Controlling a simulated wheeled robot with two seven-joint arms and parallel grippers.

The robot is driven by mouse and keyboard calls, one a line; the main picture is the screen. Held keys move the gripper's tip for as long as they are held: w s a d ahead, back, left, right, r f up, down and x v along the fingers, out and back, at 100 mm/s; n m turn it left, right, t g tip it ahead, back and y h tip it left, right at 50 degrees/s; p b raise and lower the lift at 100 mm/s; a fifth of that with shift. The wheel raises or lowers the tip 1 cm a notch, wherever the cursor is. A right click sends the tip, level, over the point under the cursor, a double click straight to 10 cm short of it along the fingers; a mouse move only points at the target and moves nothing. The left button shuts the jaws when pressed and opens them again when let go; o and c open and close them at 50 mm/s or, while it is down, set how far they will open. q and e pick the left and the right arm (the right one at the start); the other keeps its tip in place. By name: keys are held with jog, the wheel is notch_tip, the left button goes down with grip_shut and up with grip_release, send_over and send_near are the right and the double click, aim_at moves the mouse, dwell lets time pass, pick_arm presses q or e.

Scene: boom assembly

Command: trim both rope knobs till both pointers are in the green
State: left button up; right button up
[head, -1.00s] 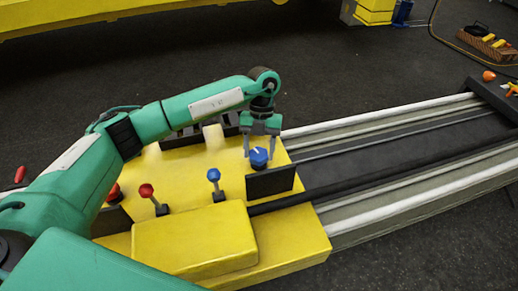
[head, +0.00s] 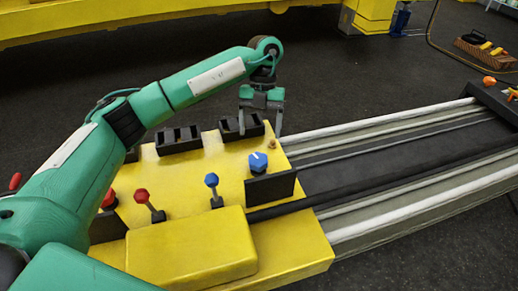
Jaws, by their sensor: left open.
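The blue knob (head: 258,163) with a white mark on top sits on the yellow console (head: 205,165), behind a black upright panel (head: 270,188). My left gripper (head: 260,132) is open and empty, fingers pointing down, beyond the blue knob and apart from it. No pointer or green zone can be made out; the panel faces are not readable from here. My right gripper is not in view.
A red-topped lever (head: 142,195) and a blue-topped lever (head: 212,181) stand on the console behind a raised yellow box (head: 190,248). Black slotted holders (head: 180,139) line the far edge. Long rails (head: 400,150) run off to the right.

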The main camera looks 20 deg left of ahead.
pick_arm(q)
jog(key=shift+v, duration=2.85)
